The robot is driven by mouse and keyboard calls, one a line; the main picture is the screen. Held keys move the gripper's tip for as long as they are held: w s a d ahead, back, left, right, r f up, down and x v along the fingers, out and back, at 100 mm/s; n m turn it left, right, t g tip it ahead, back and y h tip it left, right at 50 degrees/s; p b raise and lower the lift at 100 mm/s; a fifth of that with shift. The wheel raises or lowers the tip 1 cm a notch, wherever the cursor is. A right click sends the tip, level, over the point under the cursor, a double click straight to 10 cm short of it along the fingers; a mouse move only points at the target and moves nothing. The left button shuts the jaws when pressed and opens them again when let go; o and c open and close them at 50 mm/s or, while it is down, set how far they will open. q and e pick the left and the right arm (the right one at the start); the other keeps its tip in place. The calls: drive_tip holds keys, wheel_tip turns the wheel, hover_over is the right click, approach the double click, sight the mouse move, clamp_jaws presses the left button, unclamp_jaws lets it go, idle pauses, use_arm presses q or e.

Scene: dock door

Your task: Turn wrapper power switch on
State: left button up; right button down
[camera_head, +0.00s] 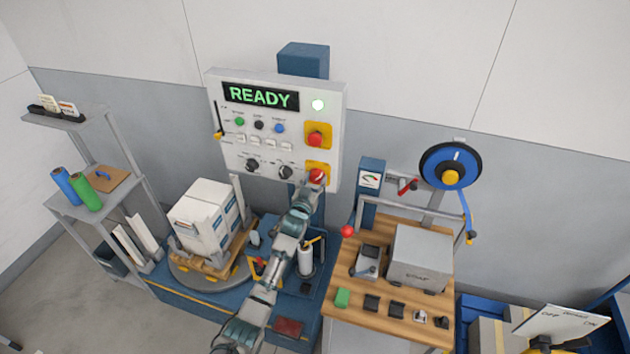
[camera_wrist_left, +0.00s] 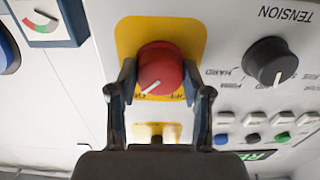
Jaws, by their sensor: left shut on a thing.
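A red rotary switch (camera_head: 317,175) sits on a yellow plate at the panel's lower right. It shows larger in the left wrist view (camera_wrist_left: 162,65), upside down. Its white pointer line points down-left in that view, towards the left of two small labels; the right one looks like OFF, the other is hard to read. My left gripper (camera_wrist_left: 160,80) is shut on the red switch, one finger on each side. My right gripper is not in view.
Above the switch is another red button (camera_head: 315,137) on yellow. Black dials (camera_head: 253,165) and small coloured buttons (camera_head: 239,122) are to its left. A wrapped load (camera_head: 205,215) stands on the turntable below left; a wooden bench (camera_head: 375,300) stands at right.

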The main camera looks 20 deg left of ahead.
use_arm(q)
drive_tip(key=shift+f, duration=0.5)
drive_tip(key=o, duration=1)
drive_tip(key=shift+o, duration=0.8)
drive_tip(key=shift+r, duration=0.25)
drive_tip(key=shift+s, duration=0.15)
drive_tip(key=s, duration=1.1)
drive_tip(key=shift+s+a, duration=0.2)
drive_tip(key=shift+s, duration=0.1)
